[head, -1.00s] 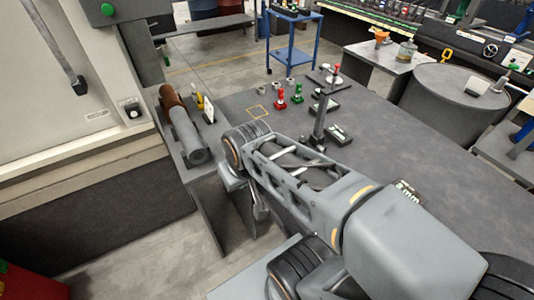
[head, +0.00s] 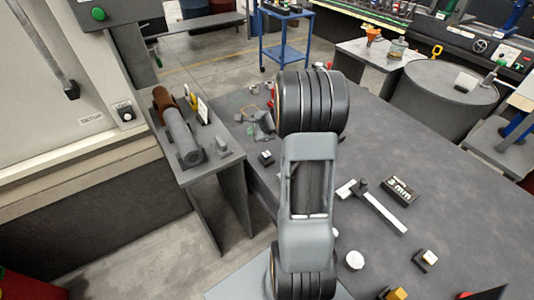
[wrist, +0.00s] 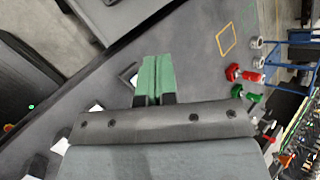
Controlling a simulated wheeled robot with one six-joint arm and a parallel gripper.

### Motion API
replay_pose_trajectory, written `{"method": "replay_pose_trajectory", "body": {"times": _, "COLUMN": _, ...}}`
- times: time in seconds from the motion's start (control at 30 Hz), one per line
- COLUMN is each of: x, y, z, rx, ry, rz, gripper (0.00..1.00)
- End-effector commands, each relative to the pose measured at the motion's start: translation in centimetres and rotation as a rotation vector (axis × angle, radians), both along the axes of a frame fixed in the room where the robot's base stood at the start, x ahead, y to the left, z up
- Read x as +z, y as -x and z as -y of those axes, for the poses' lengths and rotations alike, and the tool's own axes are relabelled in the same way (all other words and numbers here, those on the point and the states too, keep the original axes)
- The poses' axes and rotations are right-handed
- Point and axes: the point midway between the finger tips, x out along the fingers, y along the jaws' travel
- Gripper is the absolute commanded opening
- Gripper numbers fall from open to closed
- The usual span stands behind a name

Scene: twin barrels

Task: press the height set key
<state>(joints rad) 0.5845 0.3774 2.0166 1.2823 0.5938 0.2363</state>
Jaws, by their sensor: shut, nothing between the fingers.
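My gripper (wrist: 155,80) shows in the wrist view with its two green fingers pressed together and nothing between them. I cannot make out a label on the block, and I cannot tell which thing is the height set key. The tall height gauge is hidden behind my arm in the head view.
A black display block reading mm (head: 401,190) lies beside a flat caliper-like tool (head: 370,206). A white round piece (head: 355,260) is nearer. Red fittings (wrist: 250,76) stand near a yellow outlined square (wrist: 226,39). A bench with a grey cylinder (head: 180,135) is at left.

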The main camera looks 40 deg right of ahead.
Motion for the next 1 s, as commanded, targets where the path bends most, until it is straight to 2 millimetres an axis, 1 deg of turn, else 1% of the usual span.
{"method": "replay_pose_trajectory", "body": {"times": 0.03, "x": -0.9, "y": -0.1, "z": 1.4, "rx": -0.063, "ry": -0.031, "rz": -0.004, "gripper": 0.00}}
{"method": "replay_pose_trajectory", "body": {"times": 0.1, "x": -1.8, "y": -0.3, "z": 3.0, "rx": -0.138, "ry": -0.068, "rz": -0.004, "gripper": 0.00}}
{"method": "replay_pose_trajectory", "body": {"times": 0.2, "x": -2.7, "y": -0.3, "z": 4.5, "rx": -0.213, "ry": -0.103, "rz": -0.003, "gripper": 0.00}}
{"method": "replay_pose_trajectory", "body": {"times": 0.3, "x": -3.3, "y": -0.3, "z": 5.4, "rx": -0.257, "ry": -0.123, "rz": -0.002, "gripper": 0.00}}
{"method": "replay_pose_trajectory", "body": {"times": 0.47, "x": -3.5, "y": -0.3, "z": 5.9, "rx": -0.279, "ry": -0.133, "rz": -0.001, "gripper": 0.00}}
{"method": "replay_pose_trajectory", "body": {"times": 0.83, "x": -3.7, "y": -0.3, "z": 5.8, "rx": -0.277, "ry": -0.133, "rz": -0.002, "gripper": 0.00}}
{"method": "replay_pose_trajectory", "body": {"times": 1.0, "x": -4.3, "y": -0.3, "z": 5.8, "rx": -0.277, "ry": -0.133, "rz": -0.003, "gripper": 0.00}}
